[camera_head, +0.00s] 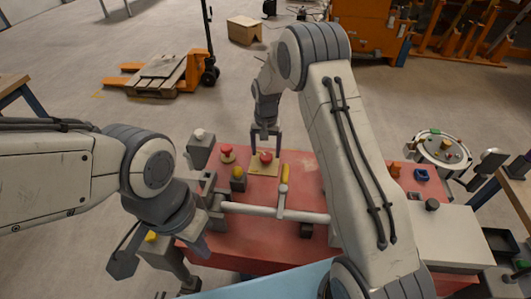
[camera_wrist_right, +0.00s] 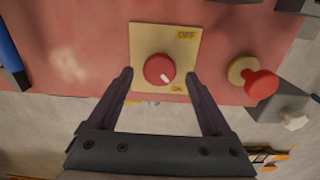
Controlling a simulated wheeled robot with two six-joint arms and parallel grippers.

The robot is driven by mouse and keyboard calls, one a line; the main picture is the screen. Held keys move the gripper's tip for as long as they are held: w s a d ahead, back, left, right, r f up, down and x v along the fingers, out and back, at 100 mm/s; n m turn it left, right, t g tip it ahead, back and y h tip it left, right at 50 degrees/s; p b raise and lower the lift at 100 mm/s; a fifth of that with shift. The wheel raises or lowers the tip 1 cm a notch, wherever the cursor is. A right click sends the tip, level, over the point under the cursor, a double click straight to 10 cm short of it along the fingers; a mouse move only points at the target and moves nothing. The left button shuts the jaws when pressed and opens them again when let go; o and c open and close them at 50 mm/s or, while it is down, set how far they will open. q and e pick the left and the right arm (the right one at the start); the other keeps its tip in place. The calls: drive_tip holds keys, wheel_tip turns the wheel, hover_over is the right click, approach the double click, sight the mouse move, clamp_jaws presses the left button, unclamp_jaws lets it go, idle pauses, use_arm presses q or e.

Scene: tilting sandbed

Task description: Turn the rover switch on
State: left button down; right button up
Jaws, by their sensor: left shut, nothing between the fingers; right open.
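The rover switch is a round red knob (camera_head: 266,157) on a pale yellow plate on the rover's red top. In the right wrist view the knob (camera_wrist_right: 159,68) has a white mark that points toward the "ON" label; "OFF" is at the opposite edge of the plate. My right gripper (camera_wrist_right: 159,78) is open, with its fingers on either side of the knob's near side; contact cannot be told. In the head view my right gripper (camera_head: 266,135) is just above the plate. My left gripper (camera_head: 200,246) is shut and empty by the rover's left front edge.
A red button on a yellow base (camera_head: 228,153) stands left of the switch, and also shows in the right wrist view (camera_wrist_right: 258,82). A grey bar (camera_head: 270,211) with a yellow-tipped lever (camera_head: 284,180) crosses the rover top. A round dish (camera_head: 440,148) sits at right.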

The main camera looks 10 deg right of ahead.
sight(265, 156)
wheel_tip(265, 156, up, 9)
drive_tip(key=b, duration=0.1)
idle(0.5)
drive_tip(key=s+a+r+n, duration=0.35)
drive_tip(key=s+a, duration=0.25)
drive_tip(key=s, duration=0.3)
drive_tip(key=s+a+r+n, duration=0.35)
drive_tip(key=s+a, duration=0.25)
drive_tip(key=s, duration=0.4)
drive_tip(key=s+n+y, duration=0.1)
drive_tip(key=s+n, duration=0.4)
drive_tip(key=s, duration=1.1)
drive_tip(key=shift+s+d+f, duration=0.2)
drive_tip(key=shift+s+d, duration=0.2)
drive_tip(key=shift+d, duration=0.05)
